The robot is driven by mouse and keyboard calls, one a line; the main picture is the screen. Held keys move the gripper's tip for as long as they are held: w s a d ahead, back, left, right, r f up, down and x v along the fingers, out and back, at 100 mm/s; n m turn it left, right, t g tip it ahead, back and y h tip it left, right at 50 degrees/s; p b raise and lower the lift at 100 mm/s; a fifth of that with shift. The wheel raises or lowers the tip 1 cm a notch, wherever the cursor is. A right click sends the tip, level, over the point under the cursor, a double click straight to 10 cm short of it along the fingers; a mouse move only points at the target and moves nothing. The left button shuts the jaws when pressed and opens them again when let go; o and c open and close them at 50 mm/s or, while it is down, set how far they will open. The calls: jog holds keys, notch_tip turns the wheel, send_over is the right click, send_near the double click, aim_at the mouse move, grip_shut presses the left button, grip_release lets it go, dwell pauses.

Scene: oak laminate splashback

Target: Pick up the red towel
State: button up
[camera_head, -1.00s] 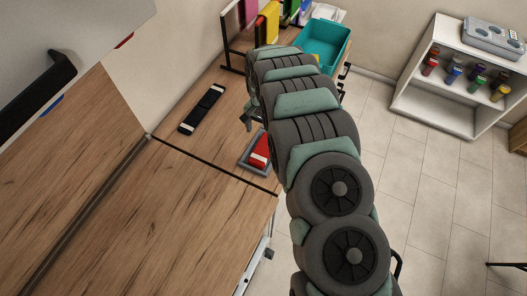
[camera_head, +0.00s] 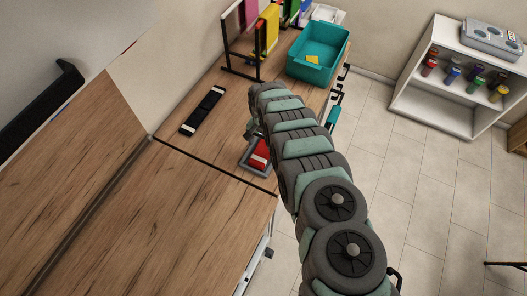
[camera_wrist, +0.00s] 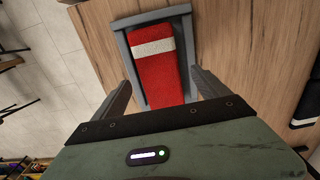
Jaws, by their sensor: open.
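The red towel (camera_wrist: 155,72) has a white band and lies in a shallow grey tray (camera_wrist: 182,16) in the wrist view. In the head view the red towel (camera_head: 259,157) and the grey tray (camera_head: 246,163) sit on the wooden counter, partly hidden by my arm. My gripper (camera_wrist: 157,82) is open, its two grey fingers on either side of the towel's near part. I cannot tell whether the fingers touch the tray. The towel's near end is hidden behind my gripper body.
A folded black towel with pale bands (camera_head: 203,110) lies left of the tray. A teal bin (camera_head: 316,72) holding a yellow item stands further back. Colored towels hang on a rack (camera_head: 240,70) behind. A white shelf (camera_head: 440,104) stands on the floor at right.

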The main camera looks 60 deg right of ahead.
jog(key=shift+f+b, duration=0.45)
jog(key=shift+f, duration=0.95)
jog(key=c, duration=1.7)
jog(key=shift+r, duration=0.2)
